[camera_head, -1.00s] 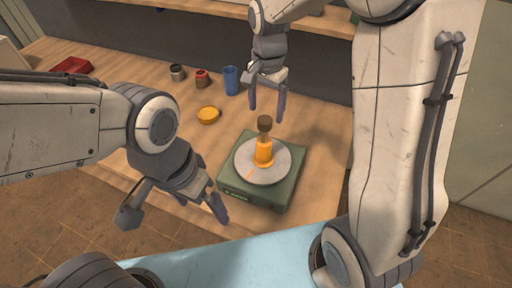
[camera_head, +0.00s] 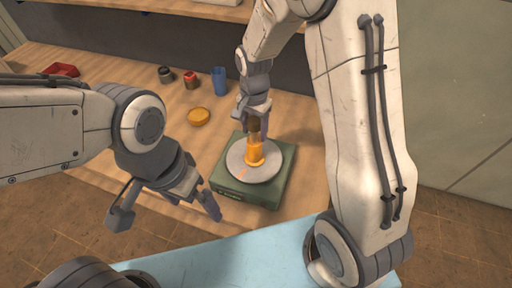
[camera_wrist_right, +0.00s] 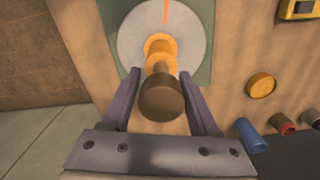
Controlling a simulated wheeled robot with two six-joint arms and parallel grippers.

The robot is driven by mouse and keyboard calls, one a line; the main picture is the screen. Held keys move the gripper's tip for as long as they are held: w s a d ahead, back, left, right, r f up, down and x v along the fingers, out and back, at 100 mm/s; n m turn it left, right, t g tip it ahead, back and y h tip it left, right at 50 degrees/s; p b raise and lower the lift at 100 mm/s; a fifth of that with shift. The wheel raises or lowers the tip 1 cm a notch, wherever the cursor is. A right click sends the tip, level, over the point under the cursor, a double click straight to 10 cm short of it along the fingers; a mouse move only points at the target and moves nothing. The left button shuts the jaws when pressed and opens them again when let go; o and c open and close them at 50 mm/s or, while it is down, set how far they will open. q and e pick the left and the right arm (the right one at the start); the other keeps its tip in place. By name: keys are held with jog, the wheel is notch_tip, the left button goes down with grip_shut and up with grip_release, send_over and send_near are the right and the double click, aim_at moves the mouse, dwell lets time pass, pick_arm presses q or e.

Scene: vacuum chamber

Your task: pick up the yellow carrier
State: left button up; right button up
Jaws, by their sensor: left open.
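The yellow-orange carrier (camera_head: 254,154) stands upright on a grey round plate (camera_head: 268,174) on a green box (camera_head: 229,190). Its dark brown knob (camera_wrist_right: 161,98) points up. My right gripper (camera_head: 254,128) is over the carrier, pointing down. In the right wrist view, the right gripper (camera_wrist_right: 160,76) is open, with one finger on each side of the knob and gaps showing beside it. The fingers partly hide the knob in the head view. My left gripper (camera_head: 167,211) is open and empty, left of the green box near the table's front edge.
A yellow round dish (camera_head: 199,117), a blue cup (camera_head: 219,81), a red can (camera_head: 191,80) and a dark can (camera_head: 166,75) stand behind the box. A red tray (camera_head: 65,70) is at far left. Bare wood lies around the dish.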

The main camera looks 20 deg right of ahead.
grip_shut()
jog(key=shift+r, duration=0.15)
